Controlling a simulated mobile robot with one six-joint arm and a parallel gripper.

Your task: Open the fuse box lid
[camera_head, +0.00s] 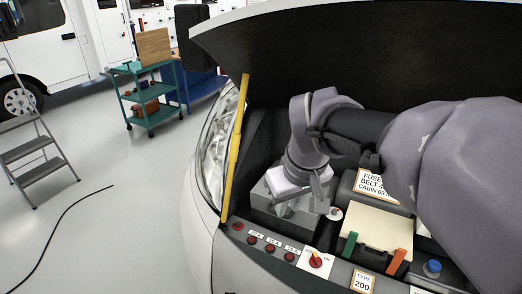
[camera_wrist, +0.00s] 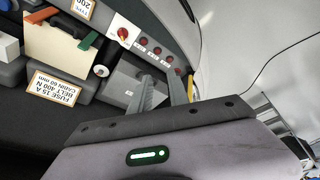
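A grey box (camera_head: 265,197), which looks like the fuse box, sits in the engine bay behind the front panel. It also shows in the wrist view (camera_wrist: 122,88), beside my fingers. My gripper (camera_head: 290,208) points down at this box, and its fingers cover part of the top. In the wrist view my two fingers (camera_wrist: 162,80) stand apart with a gap between them, and I see nothing clearly held there. The lid looks closed, but its edge is partly hidden by the gripper. I cannot tell whether a finger touches it.
A cream box (camera_head: 377,226) with green and orange clips stands to the right, near a white label (camera_head: 372,184). Red knobs (camera_head: 271,248) line the front panel. A yellow rod (camera_head: 236,150) stands at the left, under the raised hood (camera_head: 370,50). A teal cart (camera_head: 147,97) is farther off.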

